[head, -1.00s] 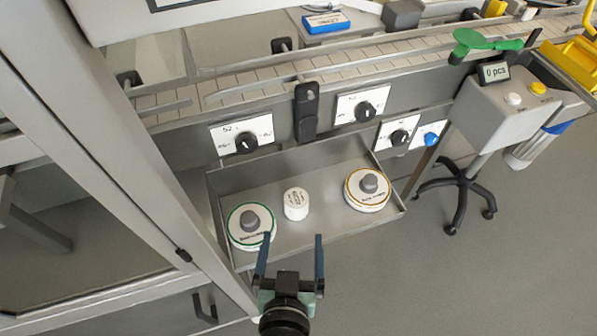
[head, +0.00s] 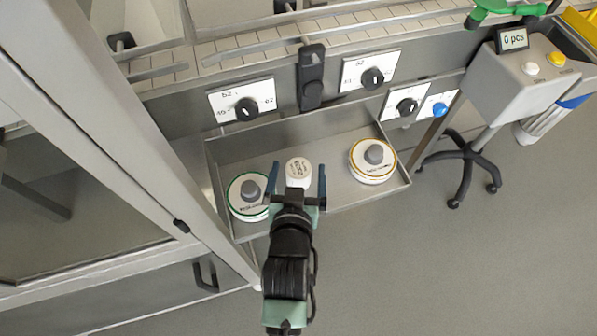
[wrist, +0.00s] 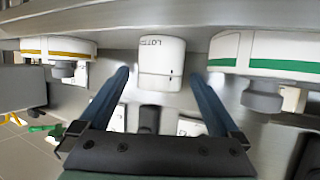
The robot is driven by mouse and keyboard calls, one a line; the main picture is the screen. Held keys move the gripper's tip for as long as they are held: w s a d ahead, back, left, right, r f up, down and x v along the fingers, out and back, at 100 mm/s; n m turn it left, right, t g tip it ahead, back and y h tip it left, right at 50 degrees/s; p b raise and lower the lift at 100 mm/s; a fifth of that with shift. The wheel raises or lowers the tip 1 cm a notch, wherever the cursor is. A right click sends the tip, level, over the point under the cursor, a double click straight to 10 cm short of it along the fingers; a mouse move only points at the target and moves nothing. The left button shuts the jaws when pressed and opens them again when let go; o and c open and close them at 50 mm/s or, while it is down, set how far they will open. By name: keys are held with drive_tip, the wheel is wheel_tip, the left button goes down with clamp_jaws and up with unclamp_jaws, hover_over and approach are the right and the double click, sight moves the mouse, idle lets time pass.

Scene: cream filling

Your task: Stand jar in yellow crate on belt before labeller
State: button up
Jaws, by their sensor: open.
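A small white jar (head: 298,172) with a printed top stands in the grey metal tray, between two round pieces. In the wrist view the jar (wrist: 161,62) shows lettering on its side. My gripper (head: 298,180) is open, with one dark blue finger on each side of the jar. In the wrist view the fingertips (wrist: 160,76) flank the jar with gaps on both sides. The belt (head: 370,38) runs along the top behind the tray. A yellow thing, perhaps the crate, shows only partly at the top right (head: 581,22). I cannot identify the labeller.
A green-ringed round piece (head: 248,207) lies left of the jar and an orange-ringed one (head: 372,172) right. The tray (head: 345,200) has low walls. Dial panels (head: 240,101) line the belt's front. A counter box reading "0 pcs" (head: 513,72) stands right. A post (head: 130,130) rises left.

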sight(299, 159)
drive_tip(key=x, duration=0.4)
drive_tip(key=shift+r+b, duration=0.1)
drive_tip(key=shift+b, duration=0.2)
drive_tip(key=c, duration=1.5)
drive_tip(key=shift+r, duration=0.15)
clamp_jaws()
